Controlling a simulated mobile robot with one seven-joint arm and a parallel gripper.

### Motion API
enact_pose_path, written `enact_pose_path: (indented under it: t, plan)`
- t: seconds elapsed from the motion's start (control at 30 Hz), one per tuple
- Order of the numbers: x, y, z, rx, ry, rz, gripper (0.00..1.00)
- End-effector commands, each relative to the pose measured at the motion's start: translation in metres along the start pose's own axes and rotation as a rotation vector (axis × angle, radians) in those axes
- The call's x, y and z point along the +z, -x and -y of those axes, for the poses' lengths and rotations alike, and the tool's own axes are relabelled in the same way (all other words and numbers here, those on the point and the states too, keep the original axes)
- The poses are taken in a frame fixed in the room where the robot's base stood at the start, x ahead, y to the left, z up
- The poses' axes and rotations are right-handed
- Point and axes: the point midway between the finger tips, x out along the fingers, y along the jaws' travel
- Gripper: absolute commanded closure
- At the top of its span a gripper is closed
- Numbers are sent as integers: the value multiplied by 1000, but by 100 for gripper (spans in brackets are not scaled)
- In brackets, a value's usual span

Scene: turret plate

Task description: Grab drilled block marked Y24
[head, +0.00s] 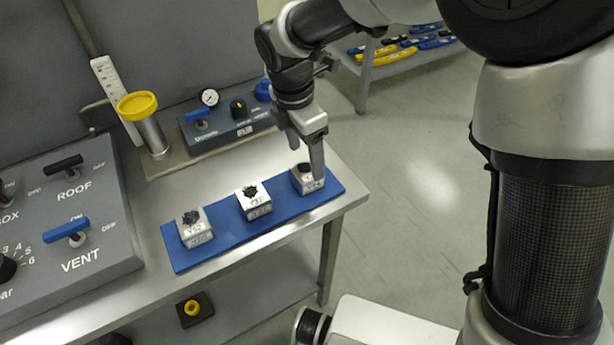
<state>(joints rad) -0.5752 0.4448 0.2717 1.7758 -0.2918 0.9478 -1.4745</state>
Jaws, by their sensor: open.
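Three small metal blocks with dark holes or knobs on top stand in a row on a blue plate (225,243). They are the left block (199,238), the middle block (257,212) and the right block (311,187). Each front face carries a marking, but it is too small to read surely, so I cannot tell which is Y24. My gripper (306,163) points down at the right block, open, with one finger just over or beside it. The finger hides part of that block's top. I cannot tell whether they touch.
The plate lies near the front right edge of a metal bench (345,193). A control panel (75,225) with levers stands at left. Behind are a yellow-capped cylinder (150,128) and a gauge box (228,125).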

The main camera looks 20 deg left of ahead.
Motion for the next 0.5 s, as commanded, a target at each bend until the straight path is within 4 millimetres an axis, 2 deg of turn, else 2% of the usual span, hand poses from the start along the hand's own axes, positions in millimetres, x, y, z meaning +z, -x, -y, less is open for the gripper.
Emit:
enact_pose_path:
  t: [0.17,0.33,0.5]
  plan:
    - [-2,-13,2,-1,0,0,31]
    - [-7,-39,6,-2,1,0,31]
    - [-6,-54,6,-1,0,0,31]
